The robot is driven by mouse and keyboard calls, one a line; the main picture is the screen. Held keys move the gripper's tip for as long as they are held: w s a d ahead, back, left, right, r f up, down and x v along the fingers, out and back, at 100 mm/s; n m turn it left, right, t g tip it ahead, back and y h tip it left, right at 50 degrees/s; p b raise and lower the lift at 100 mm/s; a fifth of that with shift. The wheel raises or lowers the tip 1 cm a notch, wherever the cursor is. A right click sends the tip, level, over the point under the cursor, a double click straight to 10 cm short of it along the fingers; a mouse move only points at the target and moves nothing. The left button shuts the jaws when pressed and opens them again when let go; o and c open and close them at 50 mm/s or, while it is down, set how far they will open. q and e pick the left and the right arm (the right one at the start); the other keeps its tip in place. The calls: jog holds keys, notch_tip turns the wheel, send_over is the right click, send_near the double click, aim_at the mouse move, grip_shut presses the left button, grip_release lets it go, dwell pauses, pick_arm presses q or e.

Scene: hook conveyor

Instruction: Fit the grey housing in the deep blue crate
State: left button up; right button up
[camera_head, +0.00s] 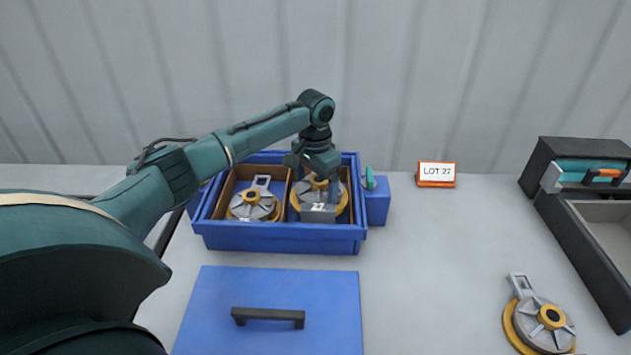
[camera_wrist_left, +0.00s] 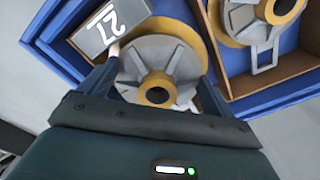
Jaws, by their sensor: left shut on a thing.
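The deep blue crate (camera_head: 280,238) stands on the table in the head view, with two brown-lined compartments. My left gripper (camera_head: 318,176) reaches down over the right compartment, shut on a grey housing (camera_head: 308,190) with a yellow ring and a "27" tag. In the left wrist view the fingers (camera_wrist_left: 157,88) straddle this housing (camera_wrist_left: 182,56), and its tag overlaps the crate's edge. I cannot tell whether the held housing touches the compartment floor. A second grey housing (camera_head: 254,203) sits in the left compartment. My right gripper is out of view.
A blue lid (camera_head: 270,290) with a black handle lies in front of the crate. Another housing (camera_head: 545,318) lies at the lower right. A dark open case (camera_head: 575,240) stands at the right. A "LOT 27" sign (camera_head: 436,174) stands behind. The middle right of the table is clear.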

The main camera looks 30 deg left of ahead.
aim_at(316, 181)
pick_arm(q)
jog(key=shift+f+b, duration=0.45)
jog(key=shift+f, duration=2.15)
jog(key=o, duration=1)
jog(key=shift+o, duration=0.3)
notch_tip(316, 181, up, 13)
jog(key=shift+r+b, duration=0.15)
jog(key=shift+b, duration=0.4)
jog(key=shift+s, duration=0.1)
